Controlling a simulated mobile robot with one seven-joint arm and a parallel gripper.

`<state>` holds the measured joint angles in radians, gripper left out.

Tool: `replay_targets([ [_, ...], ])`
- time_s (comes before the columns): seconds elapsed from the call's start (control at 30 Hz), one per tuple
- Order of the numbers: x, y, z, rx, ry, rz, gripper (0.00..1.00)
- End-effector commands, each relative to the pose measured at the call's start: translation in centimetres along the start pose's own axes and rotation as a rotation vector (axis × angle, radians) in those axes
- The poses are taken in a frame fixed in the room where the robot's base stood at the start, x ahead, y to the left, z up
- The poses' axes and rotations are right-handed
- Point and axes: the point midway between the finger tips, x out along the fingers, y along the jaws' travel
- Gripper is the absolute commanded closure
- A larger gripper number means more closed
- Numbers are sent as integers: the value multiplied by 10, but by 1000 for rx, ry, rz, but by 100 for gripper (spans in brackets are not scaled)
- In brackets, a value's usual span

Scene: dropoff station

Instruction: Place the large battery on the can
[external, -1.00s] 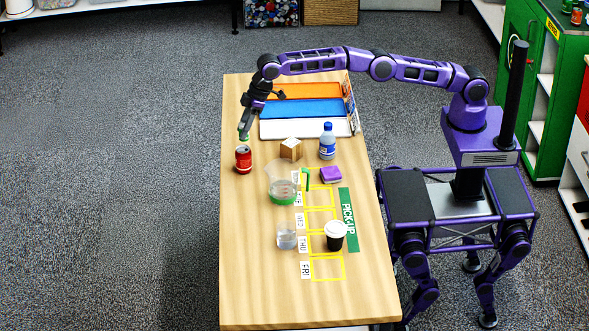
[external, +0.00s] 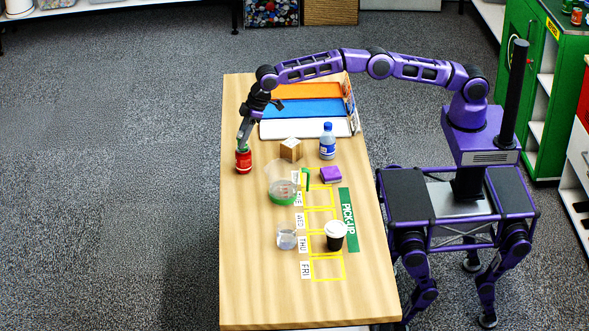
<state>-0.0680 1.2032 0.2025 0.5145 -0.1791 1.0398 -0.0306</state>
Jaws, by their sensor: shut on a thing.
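The red can (external: 243,161) stands upright near the left edge of the wooden table. My gripper (external: 244,140) is directly above it, pointing down, with its fingertips at or just over the can's top. It is shut on a small greenish thing, which I take to be the large battery (external: 242,146). The battery is tiny in this view and mostly hidden by the fingers. I cannot tell whether its lower end touches the can.
A wooden cube (external: 291,150) and a clear pitcher (external: 283,185) with green parts stand to the can's right. A blue bottle (external: 327,142), purple block (external: 331,174), glass (external: 287,238) and lidded cup (external: 335,235) are farther off. The table's front left (external: 250,260) is clear.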

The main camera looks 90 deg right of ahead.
Motion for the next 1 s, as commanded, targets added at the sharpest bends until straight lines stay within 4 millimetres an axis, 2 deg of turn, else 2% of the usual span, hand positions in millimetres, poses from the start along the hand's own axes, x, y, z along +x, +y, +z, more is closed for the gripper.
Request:
replay_targets([
  [0.1,3,0,1,0,0,0,100],
  [0.13,3,0,1,0,0,0,55],
  [0.27,3,0,1,0,0,0,31],
  [0.67,-3,0,-1,0,0,0,30],
  [0.87,-29,0,-1,0,2,1,30],
  [1.0,-58,0,-1,0,3,1,30],
])
